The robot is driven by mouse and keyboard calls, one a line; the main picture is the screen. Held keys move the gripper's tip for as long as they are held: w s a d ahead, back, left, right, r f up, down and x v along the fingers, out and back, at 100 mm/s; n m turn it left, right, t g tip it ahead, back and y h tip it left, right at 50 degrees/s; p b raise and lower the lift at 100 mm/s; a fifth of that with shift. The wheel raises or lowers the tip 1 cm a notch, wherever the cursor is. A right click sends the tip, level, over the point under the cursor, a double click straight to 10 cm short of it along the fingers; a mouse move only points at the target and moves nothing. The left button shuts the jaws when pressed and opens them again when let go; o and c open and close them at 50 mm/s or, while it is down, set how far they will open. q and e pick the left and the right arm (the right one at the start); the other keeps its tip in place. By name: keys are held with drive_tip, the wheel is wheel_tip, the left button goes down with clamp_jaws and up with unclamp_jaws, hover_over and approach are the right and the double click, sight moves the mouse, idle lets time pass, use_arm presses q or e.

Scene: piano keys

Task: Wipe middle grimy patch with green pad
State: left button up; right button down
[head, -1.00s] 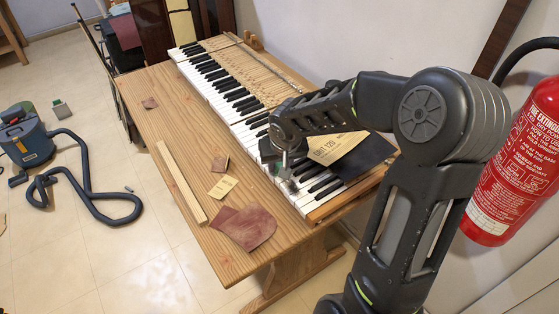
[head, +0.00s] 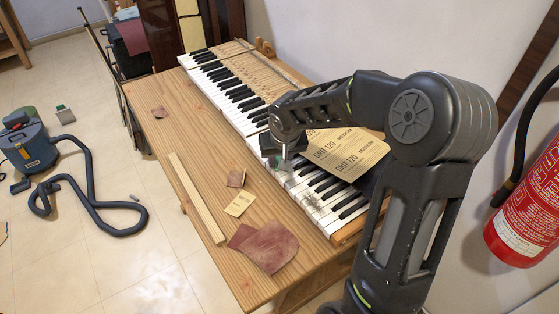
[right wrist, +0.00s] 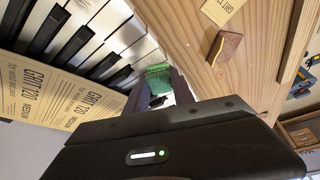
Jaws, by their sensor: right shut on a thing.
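The piano keyboard (head: 240,95) lies along the wooden table. A grey grimy smudge (head: 311,202) shows on the white keys near its closer end. My right gripper (head: 283,163) points down over the white key fronts, farther along the keyboard than this smudge. It is shut on the green pad (right wrist: 158,77), which is low at the keys in the right wrist view; I cannot tell whether it touches them. Only a sliver of the pad shows in the head view. Any grime under the pad and gripper is hidden. My left gripper is out of view.
Sandpaper sheets (head: 347,158) marked GRIT 120 lie over the back of the keys behind my right gripper. A fire extinguisher (head: 528,215) stands at right.

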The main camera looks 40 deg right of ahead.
wheel_tip(320, 180, up, 4)
drive_tip(key=shift+r+p, duration=0.1)
drive_tip(key=shift+p, duration=1.1)
drive_tip(key=shift+w+r+p, duration=0.15)
drive_tip(key=shift+r+p, duration=0.35)
drive_tip(key=shift+r, duration=0.2)
drive_tip(key=shift+r+p, duration=0.8)
drive_tip(key=shift+r, duration=0.45)
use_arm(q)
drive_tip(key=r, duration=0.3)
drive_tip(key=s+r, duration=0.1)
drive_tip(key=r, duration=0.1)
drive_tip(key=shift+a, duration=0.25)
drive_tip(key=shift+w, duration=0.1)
use_arm(e)
drive_tip(key=a+r+n+y, duration=0.1)
drive_tip(key=a+n, duration=0.3)
drive_tip(key=a, duration=1.5)
drive_tip(key=shift+w+r+n+y, duration=0.3)
drive_tip(key=shift+w+r+y, duration=0.1)
drive_tip(key=shift+r, duration=0.2)
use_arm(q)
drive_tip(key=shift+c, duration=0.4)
